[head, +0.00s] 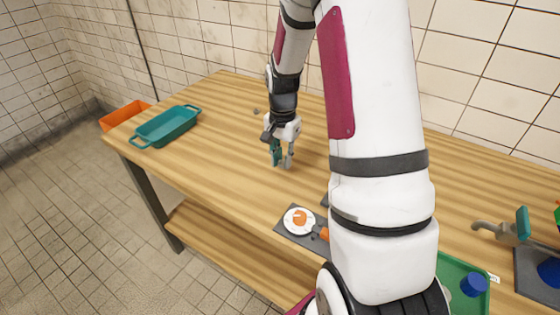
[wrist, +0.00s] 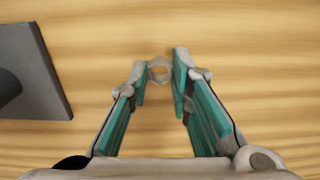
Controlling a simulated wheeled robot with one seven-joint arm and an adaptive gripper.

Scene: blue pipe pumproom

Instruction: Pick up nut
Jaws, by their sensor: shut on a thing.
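The nut (wrist: 160,70) is a small pale-grey ring with a hole in its middle. In the wrist view it lies between the teal-padded fingertips of my gripper (wrist: 160,82), seen against the wooden table. My gripper is shut on it. In the head view my gripper (head: 282,162) points down over the middle of the table. The nut cannot be made out between the fingers there. I cannot tell whether the nut still touches the table.
A teal tray (head: 140,139) stands at the table's left end, near an orange bin (head: 112,122). A dark mat (head: 289,233) with a white plate (head: 297,226) lies at the front. A green tray (head: 447,268) is at right.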

